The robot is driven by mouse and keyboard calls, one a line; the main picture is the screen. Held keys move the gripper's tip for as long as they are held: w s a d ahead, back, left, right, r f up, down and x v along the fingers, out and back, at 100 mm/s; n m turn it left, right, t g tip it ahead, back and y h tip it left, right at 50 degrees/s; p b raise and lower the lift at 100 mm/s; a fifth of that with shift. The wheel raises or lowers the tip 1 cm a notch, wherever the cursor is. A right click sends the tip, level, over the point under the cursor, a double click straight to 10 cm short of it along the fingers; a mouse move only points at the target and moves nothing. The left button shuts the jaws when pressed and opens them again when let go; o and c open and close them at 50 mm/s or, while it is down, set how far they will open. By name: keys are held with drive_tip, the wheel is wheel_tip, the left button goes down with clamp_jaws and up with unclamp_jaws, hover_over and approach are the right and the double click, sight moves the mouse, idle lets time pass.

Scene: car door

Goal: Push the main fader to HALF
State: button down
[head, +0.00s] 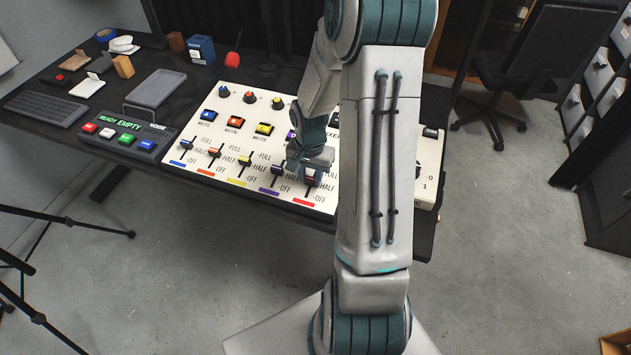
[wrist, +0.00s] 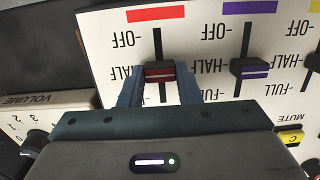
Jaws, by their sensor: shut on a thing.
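The red-striped fader, which I take for the main fader, has a dark knob with a red band (wrist: 159,72); in the head view the knob (head: 312,177) shows at the right end of the fader row. My gripper (wrist: 159,84) is shut on this knob, one finger on each side. In the wrist view, which is upside down, the knob sits about level with the HALF marks beside its slot, away from OFF. My gripper (head: 312,165) partly hides the fader and its upper slot in the head view.
The white mixer panel (head: 205,110) holds the other faders; the purple-striped knob (wrist: 250,70) is close beside my gripper. A VOLUME box (wrist: 55,100) stands on the other side. A button box (head: 120,138) and keyboard (head: 46,110) are at left.

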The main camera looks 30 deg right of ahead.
sight(311, 177)
drive_tip(key=shift+w+d, duration=0.2)
drive_tip(key=shift+d, duration=0.05)
drive_tip(key=shift+r, duration=0.1)
drive_tip(key=shift+a, duration=0.1)
drive_tip(key=c, duration=1)
unclamp_jaws()
drive_tip(key=shift+c, duration=0.2)
wheel_tip(311, 177, up, 14)
